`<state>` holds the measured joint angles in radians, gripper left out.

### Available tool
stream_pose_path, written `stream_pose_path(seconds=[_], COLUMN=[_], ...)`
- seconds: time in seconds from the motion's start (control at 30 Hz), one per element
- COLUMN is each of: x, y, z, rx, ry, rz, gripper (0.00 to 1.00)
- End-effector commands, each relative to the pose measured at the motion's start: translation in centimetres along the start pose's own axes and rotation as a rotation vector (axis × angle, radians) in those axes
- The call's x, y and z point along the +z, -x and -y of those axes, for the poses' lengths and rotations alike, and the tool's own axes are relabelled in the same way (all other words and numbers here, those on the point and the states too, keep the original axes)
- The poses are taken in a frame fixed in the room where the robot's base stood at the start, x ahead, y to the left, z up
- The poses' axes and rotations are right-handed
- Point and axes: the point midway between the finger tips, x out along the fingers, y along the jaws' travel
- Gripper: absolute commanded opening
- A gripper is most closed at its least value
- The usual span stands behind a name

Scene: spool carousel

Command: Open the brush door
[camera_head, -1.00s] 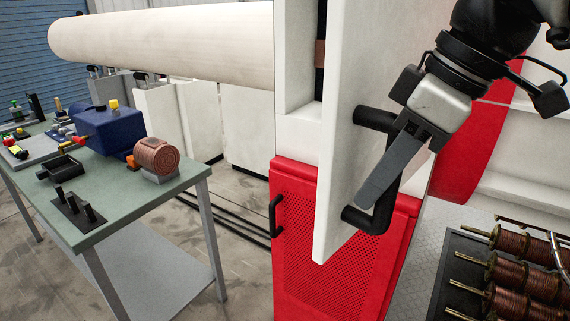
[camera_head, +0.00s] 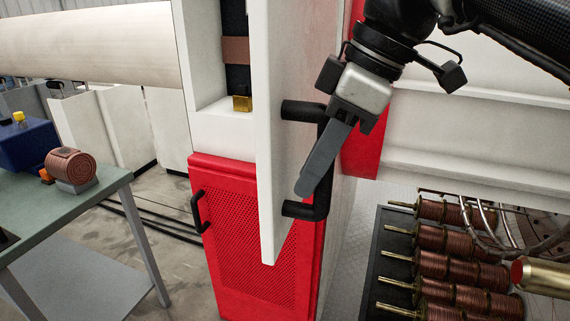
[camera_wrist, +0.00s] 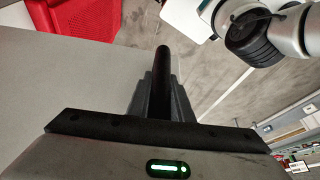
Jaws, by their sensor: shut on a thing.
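The brush door (camera_head: 270,140) is a tall white panel, swung part way open on the upright cabinet in the head view. Its black bar handle (camera_head: 304,110) stands on the door's right-hand face. My gripper (camera_head: 308,190) is shut on the handle's upright bar, its grey finger lying along it. In the wrist view the dark handle bar (camera_wrist: 163,65) runs between the fingers, with the door's pale face (camera_wrist: 85,85) to the left. Behind the door edge, the opening shows a dark interior with a copper-coloured block (camera_head: 236,49) and a brass block (camera_head: 242,103).
A red perforated panel (camera_head: 240,240) with its own black handle (camera_head: 198,211) is below the opening. A green-topped workbench (camera_head: 90,205) stands at left. A dark rack (camera_head: 371,265) of copper spools (camera_head: 440,240) is at lower right. Bare floor lies between bench and cabinet.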

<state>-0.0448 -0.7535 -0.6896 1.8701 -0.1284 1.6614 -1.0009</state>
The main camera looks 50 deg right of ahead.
Motion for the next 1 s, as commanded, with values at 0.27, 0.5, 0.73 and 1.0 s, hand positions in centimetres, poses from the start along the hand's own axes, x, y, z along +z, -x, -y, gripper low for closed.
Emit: stream_pose_path(seconds=[0.27, 0.5, 0.73, 1.0], x=[0.0, 0.0, 0.0, -0.1], y=[0.1, 0.0, 0.0, 1.4], z=[0.1, 0.1, 0.1, 0.0], rx=[-0.004, -0.003, -0.002, 0.0], ry=[-0.002, -0.002, -0.001, -0.001], rz=[0.0, 0.001, 0.001, 0.0], gripper=[0.0, 0.38, 0.38, 0.38])
